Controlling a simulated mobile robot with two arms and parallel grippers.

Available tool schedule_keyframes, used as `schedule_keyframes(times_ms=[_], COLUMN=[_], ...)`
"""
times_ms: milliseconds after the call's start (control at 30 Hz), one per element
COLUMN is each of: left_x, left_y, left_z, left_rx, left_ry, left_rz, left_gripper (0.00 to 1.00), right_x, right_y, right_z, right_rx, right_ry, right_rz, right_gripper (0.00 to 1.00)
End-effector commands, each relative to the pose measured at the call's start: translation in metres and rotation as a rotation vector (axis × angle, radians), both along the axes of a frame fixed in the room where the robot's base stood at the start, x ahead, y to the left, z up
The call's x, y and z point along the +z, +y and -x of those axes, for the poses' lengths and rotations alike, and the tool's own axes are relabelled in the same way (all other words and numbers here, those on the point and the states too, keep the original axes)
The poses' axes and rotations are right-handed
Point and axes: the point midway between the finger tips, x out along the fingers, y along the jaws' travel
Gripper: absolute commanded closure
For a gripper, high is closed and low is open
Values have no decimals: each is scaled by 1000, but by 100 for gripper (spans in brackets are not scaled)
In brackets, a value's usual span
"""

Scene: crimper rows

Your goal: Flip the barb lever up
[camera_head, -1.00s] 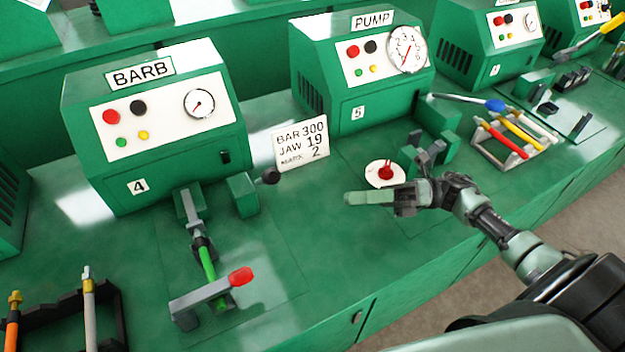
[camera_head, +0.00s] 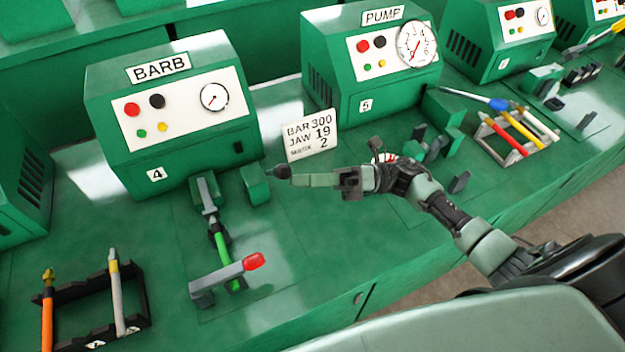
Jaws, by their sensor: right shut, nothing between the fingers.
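The green BARB machine (camera_head: 165,110), numbered 4, stands at the left. In front of it a grey fixture holds a green-handled tool (camera_head: 221,250). A grey lever with a red grip (camera_head: 253,262) lies low across the front of this fixture. My left gripper is not in view.
A white card (camera_head: 310,136) stands behind my right gripper. The PUMP machine (camera_head: 370,75) is to the right, with blocks before it. Racks with tools stand at the front left (camera_head: 130,322) and right (camera_head: 512,140). Bench right of the red grip is clear.

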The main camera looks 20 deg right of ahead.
Motion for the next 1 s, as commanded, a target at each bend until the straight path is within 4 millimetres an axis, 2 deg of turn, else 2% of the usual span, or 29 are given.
schedule_keyframes(times_ms=[333, 567, 767, 1000], left_x=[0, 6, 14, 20], left_y=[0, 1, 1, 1], left_z=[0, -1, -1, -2], left_rx=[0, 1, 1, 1], left_ry=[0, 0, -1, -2], left_rz=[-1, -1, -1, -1], left_gripper=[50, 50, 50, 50], right_x=[1, 13, 33, 53], right_y=[0, 0, 0, 2], right_z=[-1, -10, -30, -66], right_rx=[0, 0, 0, -2], right_ry=[5, 72, 208, 420], right_rz=[0, 5, 9, 17], right_gripper=[100, 100, 100, 100])
